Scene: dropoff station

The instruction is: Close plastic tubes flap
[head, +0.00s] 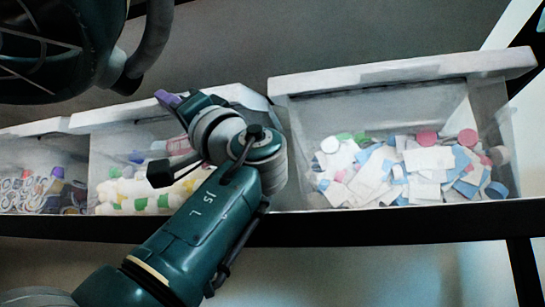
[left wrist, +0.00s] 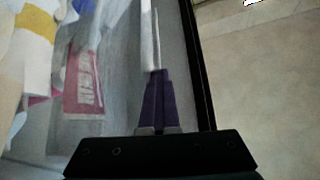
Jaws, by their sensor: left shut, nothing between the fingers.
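Three pale bins stand in a row, each with a white flap raised along its far edge. The left bin (head: 72,146) holds small vials with coloured caps. The middle bin holds white tube-like items (head: 130,190) with green and yellow ends; which bin is the plastic tubes one is not certain. The middle flap (head: 110,116) is partly behind my left arm. My left gripper (head: 172,99), with purple fingers, is shut and empty at this flap. In the left wrist view its fingers (left wrist: 158,95) meet a thin pale edge (left wrist: 150,35); contact is unclear. My right gripper is not seen.
The right bin's flap (head: 400,72) is raised above white, blue and pink items (head: 400,175). A dark rail (head: 380,226) runs along the bins' front. A red box (left wrist: 83,82) lies in the bin beside my left fingers. Bare floor (left wrist: 265,90) shows at the right.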

